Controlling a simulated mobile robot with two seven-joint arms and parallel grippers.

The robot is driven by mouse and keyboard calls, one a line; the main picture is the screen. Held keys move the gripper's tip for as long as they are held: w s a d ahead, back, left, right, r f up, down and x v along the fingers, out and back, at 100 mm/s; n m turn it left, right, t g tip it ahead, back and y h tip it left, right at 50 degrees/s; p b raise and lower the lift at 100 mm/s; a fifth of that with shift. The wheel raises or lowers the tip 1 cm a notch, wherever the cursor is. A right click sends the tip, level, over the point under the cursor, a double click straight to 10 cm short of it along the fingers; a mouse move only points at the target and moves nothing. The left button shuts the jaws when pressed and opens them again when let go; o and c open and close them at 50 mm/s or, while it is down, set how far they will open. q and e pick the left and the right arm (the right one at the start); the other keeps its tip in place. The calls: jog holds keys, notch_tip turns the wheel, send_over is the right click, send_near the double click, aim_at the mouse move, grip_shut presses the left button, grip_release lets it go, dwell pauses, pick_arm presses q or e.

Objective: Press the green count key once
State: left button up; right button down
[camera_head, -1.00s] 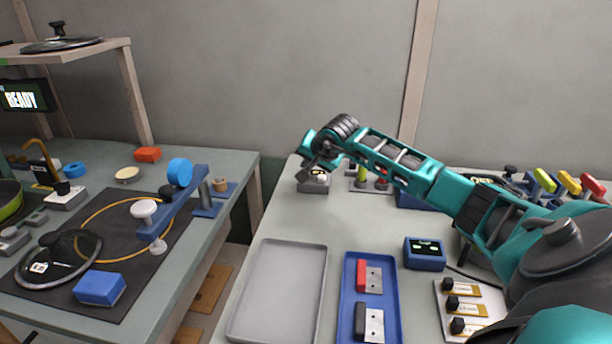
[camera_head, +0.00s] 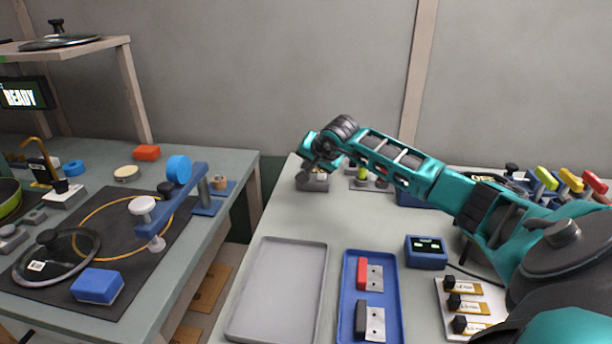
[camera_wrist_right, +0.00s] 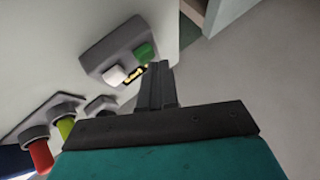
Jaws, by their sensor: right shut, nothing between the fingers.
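A grey key box (camera_head: 313,186) stands at the back left of the right-hand table. In the right wrist view it (camera_wrist_right: 112,42) carries a green key (camera_wrist_right: 146,52) and a white key (camera_wrist_right: 115,75), with a small yellow-marked label between them. My right gripper (camera_head: 309,174) is shut and empty, pointing down at the box. In the right wrist view its fingertips (camera_wrist_right: 158,69) are right beside the green key; I cannot tell whether they touch it. In the head view the gripper hides the green key. My left gripper is not in view.
A stand with red and green knobs (camera_wrist_right: 50,130) is close beside the box. A grey tray (camera_head: 243,292) and a blue tray (camera_head: 349,300) lie nearer. A small display (camera_head: 426,252) stands to the right. The table between box and trays is clear.

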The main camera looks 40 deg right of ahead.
jog(key=shift+f+b, duration=0.45)
dwell(0.6)
dwell(0.4)
jog(key=shift+r+p, duration=0.55)
jog(key=shift+r, duration=0.35)
jog(key=shift+r+p, duration=1.65)
jog(key=shift+r, duration=0.9)
jog(key=shift+f, duration=0.1)
